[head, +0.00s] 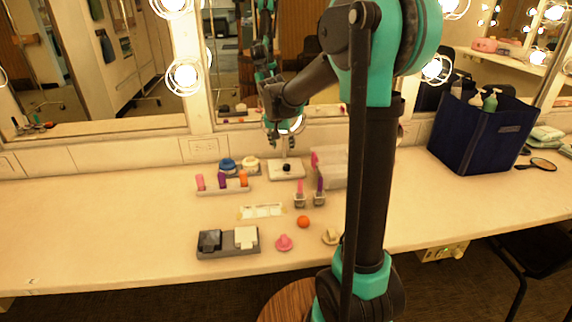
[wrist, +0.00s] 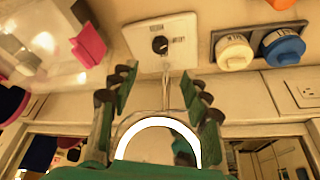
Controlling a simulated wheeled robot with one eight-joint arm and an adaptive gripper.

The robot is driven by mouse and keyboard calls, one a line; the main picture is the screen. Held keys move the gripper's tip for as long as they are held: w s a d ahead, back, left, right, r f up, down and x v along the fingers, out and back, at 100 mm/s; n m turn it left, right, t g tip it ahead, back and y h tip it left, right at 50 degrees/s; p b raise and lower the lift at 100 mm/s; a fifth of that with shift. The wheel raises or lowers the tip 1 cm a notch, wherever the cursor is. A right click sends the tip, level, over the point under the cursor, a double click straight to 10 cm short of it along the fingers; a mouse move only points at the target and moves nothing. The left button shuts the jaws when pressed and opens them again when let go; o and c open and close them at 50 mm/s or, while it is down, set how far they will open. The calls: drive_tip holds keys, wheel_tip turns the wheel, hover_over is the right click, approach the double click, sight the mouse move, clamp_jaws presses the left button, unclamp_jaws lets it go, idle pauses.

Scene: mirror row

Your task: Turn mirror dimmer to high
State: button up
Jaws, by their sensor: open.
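The small lit mirror stands near the wall; its white base (head: 280,175) carries a black dimmer knob (head: 287,168). In the wrist view the base (wrist: 183,50) is at the top centre, with the round knob (wrist: 160,45) on its face. A pale mark shows on the knob, but its setting cannot be told. A thin stem (wrist: 165,92) runs from the base to the glowing ring (wrist: 160,122). My gripper (wrist: 157,82) is open and empty, its fingers either side of the stem and apart from the knob. In the head view my gripper (head: 281,138) is above the base.
Blue (head: 228,165) and white (head: 250,164) jars stand left of the base, a clear organizer (head: 328,168) right. Lipsticks (head: 300,197), a palette (head: 262,211), an orange ball (head: 303,221) and a grey tray (head: 228,252) lie in front.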

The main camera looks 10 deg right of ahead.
sight(287, 165)
drive_tip(key=x, duration=1.2)
drive_tip(key=shift+f, duration=0.35)
drive_tip(key=shift+c, duration=0.3)
clamp_jaws()
drive_tip(key=shift+d+n, duration=0.1)
drive_tip(key=shift+n, duration=0.3)
drive_tip(key=n+y, duration=0.1)
drive_tip(key=n, duration=0.1)
drive_tip(key=shift+d+n, duration=0.1)
drive_tip(key=shift+n, duration=0.3)
drive_tip(key=n+y, duration=0.1)
drive_tip(key=n, duration=0.2)
drive_tip(key=shift+d+n+y, duration=0.1)
drive_tip(key=shift+n+y, duration=0.2)
drive_tip(key=shift+y, duration=0.1)
drive_tip(key=n+y, duration=0.1)
drive_tip(key=n, duration=0.2)
drive_tip(key=n+y, duration=0.1)
drive_tip(key=n, duration=0.2)
drive_tip(key=shift+w+d+n+g, duration=0.1)
drive_tip(key=shift+n+g, duration=0.2)
drive_tip(key=shift+g, duration=0.1)
